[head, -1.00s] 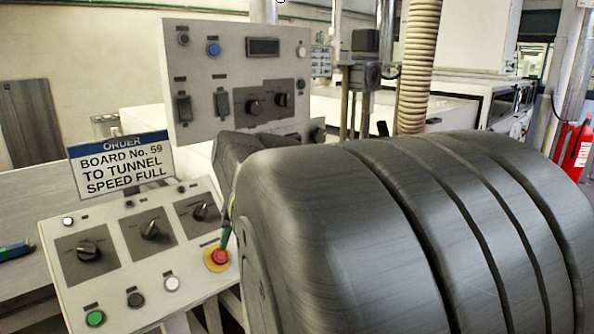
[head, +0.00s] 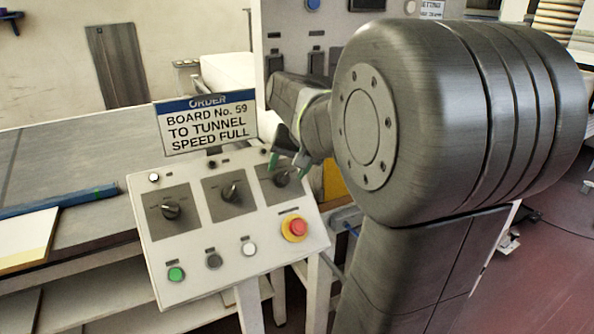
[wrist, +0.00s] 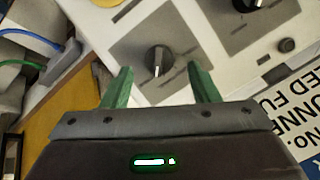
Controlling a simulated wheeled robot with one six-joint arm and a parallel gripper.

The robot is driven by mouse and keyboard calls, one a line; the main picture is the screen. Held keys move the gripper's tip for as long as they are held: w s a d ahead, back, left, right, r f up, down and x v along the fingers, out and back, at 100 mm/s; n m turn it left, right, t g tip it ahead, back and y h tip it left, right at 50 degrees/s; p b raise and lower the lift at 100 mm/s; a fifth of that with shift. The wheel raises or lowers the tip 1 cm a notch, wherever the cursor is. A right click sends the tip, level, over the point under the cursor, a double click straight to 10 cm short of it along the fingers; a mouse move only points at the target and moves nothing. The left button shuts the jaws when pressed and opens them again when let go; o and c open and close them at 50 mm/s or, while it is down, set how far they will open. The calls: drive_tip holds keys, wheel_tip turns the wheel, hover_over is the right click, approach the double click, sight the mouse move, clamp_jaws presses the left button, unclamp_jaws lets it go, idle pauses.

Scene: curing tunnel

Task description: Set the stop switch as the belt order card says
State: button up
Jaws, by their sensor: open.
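The order card (head: 207,128) stands behind the sloped control panel (head: 208,262) and reads "BOARD No. 59 TO TUNNEL SPEED FULL". The panel carries three dark rotary switches: left (head: 170,210), middle (head: 231,191) and right (head: 281,178). Their labels are too small to read, so I cannot tell which is the stop switch. My gripper (head: 288,162) is at the right switch. In the wrist view, my gripper (wrist: 160,72) is open, with the right switch's knob (wrist: 158,60) in line with the gap between its green fingers. Whether they touch it is unclear.
A red emergency button (head: 296,227) on a yellow ring sits just below the right switch. Green (head: 176,274), dark (head: 214,262) and white (head: 249,249) push buttons line the front. An upright panel stands behind, partly hidden by my arm.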

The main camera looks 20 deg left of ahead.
sight(284, 174)
drive_tip(key=shift+x, duration=1.55)
drive_tip(key=shift+c, duration=0.2)
drive_tip(key=c, duration=0.9)
drive_tip(key=n+h, duration=0.1)
drive_tip(key=n, duration=0.2)
drive_tip(key=shift+s+n+t, duration=0.1)
drive_tip(key=shift+n+t, duration=0.2)
drive_tip(key=shift+c, duration=0.2)
drive_tip(key=o, duration=1)
drive_tip(key=v, duration=1.3)
drive_tip(key=shift+s+d+r, duration=0.15)
drive_tip(key=shift+s+r, duration=0.05)
drive_tip(key=shift+r, duration=0.15)
